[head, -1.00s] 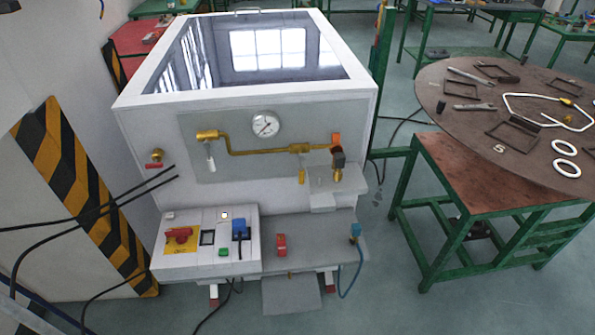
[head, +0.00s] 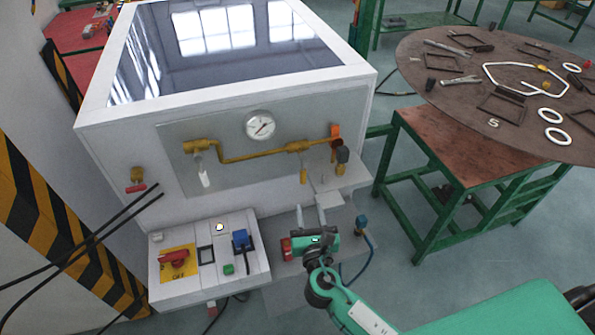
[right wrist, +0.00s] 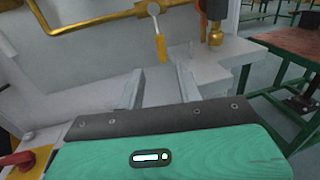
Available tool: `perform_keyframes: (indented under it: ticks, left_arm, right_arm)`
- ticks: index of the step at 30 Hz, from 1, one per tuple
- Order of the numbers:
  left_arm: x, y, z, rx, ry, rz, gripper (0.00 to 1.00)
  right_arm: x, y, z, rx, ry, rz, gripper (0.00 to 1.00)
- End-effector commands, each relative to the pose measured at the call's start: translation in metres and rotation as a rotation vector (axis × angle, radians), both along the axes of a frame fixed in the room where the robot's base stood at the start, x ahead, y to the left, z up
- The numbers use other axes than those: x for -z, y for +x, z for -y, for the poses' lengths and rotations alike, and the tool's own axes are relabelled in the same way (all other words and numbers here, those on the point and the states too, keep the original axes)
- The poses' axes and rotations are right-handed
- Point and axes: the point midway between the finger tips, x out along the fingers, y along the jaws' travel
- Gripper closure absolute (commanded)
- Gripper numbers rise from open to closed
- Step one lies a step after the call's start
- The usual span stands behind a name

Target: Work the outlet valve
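The gas generator (head: 110,125) is a white cabinet with a brass pipe (head: 250,153) on its front panel. A small yellow-tipped lever (head: 303,177) hangs below the pipe's right fitting; the right wrist view shows it too (right wrist: 161,48). A valve with an orange handle (head: 335,131) is at the pipe's right end. A white-tipped lever (head: 204,178) hangs at the left end. I cannot tell which is the outlet valve. My right gripper (head: 311,212) is open and empty, below the yellow-tipped lever; its two fingers are apart in the right wrist view (right wrist: 155,80). My left gripper is not in view.
A pressure gauge (head: 260,126) sits above the pipe. A control box (head: 207,257) with a red switch stands at the lower left. A ledge (head: 340,180) juts out at the right. A round table (head: 430,60) with tools stands further right.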

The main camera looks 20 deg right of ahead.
Motion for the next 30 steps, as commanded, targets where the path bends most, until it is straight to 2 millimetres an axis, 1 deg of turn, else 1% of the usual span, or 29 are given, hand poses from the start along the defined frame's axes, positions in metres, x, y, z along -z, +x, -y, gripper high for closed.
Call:
perform_keyframes:
  ticks: [5, 15, 21, 25, 30]
  left_arm:
    - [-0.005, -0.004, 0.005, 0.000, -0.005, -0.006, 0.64]
    - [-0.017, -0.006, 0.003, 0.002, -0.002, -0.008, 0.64]
    - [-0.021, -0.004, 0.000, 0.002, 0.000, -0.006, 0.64]
    - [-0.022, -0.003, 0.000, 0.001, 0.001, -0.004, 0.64]
    - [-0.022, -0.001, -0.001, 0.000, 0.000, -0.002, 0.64]
  right_arm:
    - [-0.002, 0.020, 0.003, 0.001, -0.002, 0.002, 0.64]
    - [-0.002, 0.087, 0.014, 0.001, 0.000, 0.000, 0.64]
    - [-0.001, 0.118, 0.019, 0.001, 0.001, -0.001, 0.64]
    - [0.000, 0.129, 0.021, 0.001, 0.001, -0.002, 0.64]
    - [0.001, 0.134, 0.022, 0.000, 0.002, -0.002, 0.64]
